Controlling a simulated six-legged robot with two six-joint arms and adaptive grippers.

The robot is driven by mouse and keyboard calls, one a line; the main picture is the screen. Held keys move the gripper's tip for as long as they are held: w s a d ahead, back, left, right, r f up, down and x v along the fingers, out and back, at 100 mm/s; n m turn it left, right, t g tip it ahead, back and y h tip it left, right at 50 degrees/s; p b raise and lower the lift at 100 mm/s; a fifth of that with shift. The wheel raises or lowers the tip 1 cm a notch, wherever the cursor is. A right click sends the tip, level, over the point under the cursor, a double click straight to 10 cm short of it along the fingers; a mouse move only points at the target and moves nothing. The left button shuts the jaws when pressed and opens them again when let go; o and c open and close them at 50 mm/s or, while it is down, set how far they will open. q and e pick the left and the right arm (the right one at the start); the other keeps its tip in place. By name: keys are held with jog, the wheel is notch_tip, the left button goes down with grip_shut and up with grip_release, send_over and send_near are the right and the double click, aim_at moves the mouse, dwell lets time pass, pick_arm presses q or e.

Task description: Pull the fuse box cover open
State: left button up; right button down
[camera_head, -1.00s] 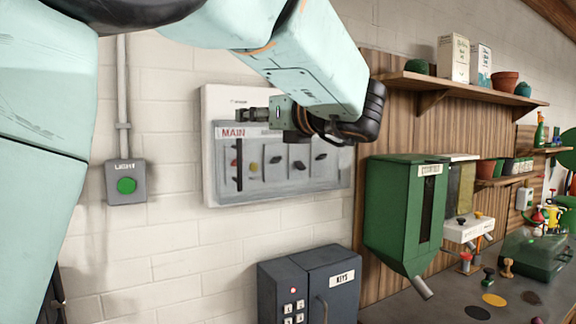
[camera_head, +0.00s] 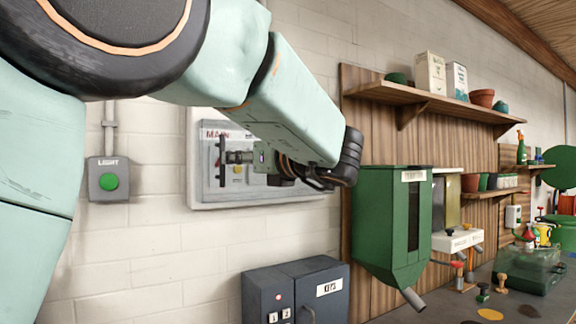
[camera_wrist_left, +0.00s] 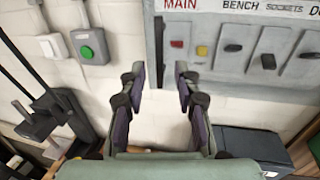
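The fuse box (camera_head: 195,190) is a pale wall panel with a grey cover (camera_head: 208,178) labelled MAIN, and the cover looks closed. It also shows in the left wrist view (camera_wrist_left: 270,85), with red, yellow and black switches. A dark upright handle (camera_head: 222,172) stands at the cover's left side; it also shows in the left wrist view (camera_wrist_left: 158,45). My left gripper (camera_head: 234,157) is level with the handle in the head view. In the left wrist view, its fingers (camera_wrist_left: 161,82) are spread, with the handle lined up between them. Contact cannot be told. My arm hides the box's right part.
A grey light switch box (camera_head: 108,180) with a green button is left of the fuse box. A dark keys cabinet (camera_head: 270,290) is below. A green dispenser (camera_head: 385,225) and a wooden shelf (camera_head: 440,102) are to the right.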

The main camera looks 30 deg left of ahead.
aim_at(221, 175)
pick_arm(q)
jog(key=x, duration=0.5)
jog(key=p+x, duration=0.1)
jog(key=x, duration=0.1)
jog(key=shift+w+a+f, duration=0.1)
jog(key=shift+a+f, duration=0.1)
jog(key=shift+f, duration=0.1)
jog(key=shift+d+r, duration=0.15)
jog(key=shift+s+r, duration=0.1)
jog(key=shift+s, duration=0.2)
jog(key=shift+w+a, duration=0.15)
jog(key=shift+a, duration=0.2)
jog(key=shift+c, duration=1.1)
jog(key=shift+w, duration=0.15)
jog(key=shift+c, duration=0.8)
jog(key=shift+d, duration=0.1)
jog(key=shift+c, duration=0.8)
jog(key=shift+d, duration=0.15)
grip_shut()
